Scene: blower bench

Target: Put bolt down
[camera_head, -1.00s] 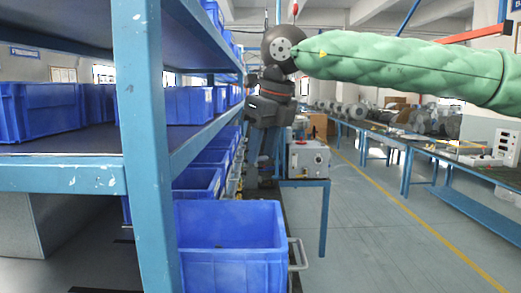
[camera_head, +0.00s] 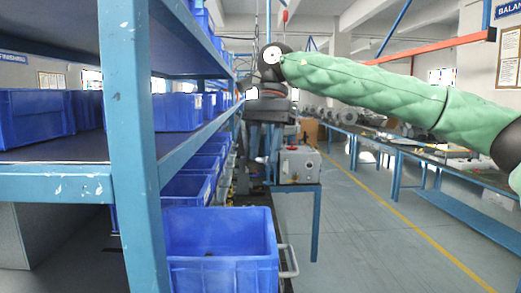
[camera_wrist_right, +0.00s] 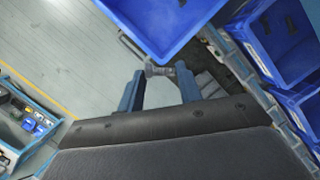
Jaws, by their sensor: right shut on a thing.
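My right gripper (camera_head: 264,160) hangs fingers-down beside the blue rack, beyond the front blue bin in the head view. In the right wrist view its two blue fingers (camera_wrist_right: 160,78) are shut on a small grey metal bolt (camera_wrist_right: 158,70), which lies crosswise between the tips. A blue bin (camera_wrist_right: 168,8) is just past the fingertips there, and the bolt appears apart from it. I cannot make out the bolt in the head view. My left gripper is not in view.
The blue rack (camera_head: 133,150) with several bins fills the left. The open front bin (camera_head: 222,278) stands low beside it. A grey box (camera_head: 299,165) on a blue stand is close right of the gripper. The aisle floor (camera_head: 350,240) is clear; a workbench (camera_head: 400,150) runs along the right.

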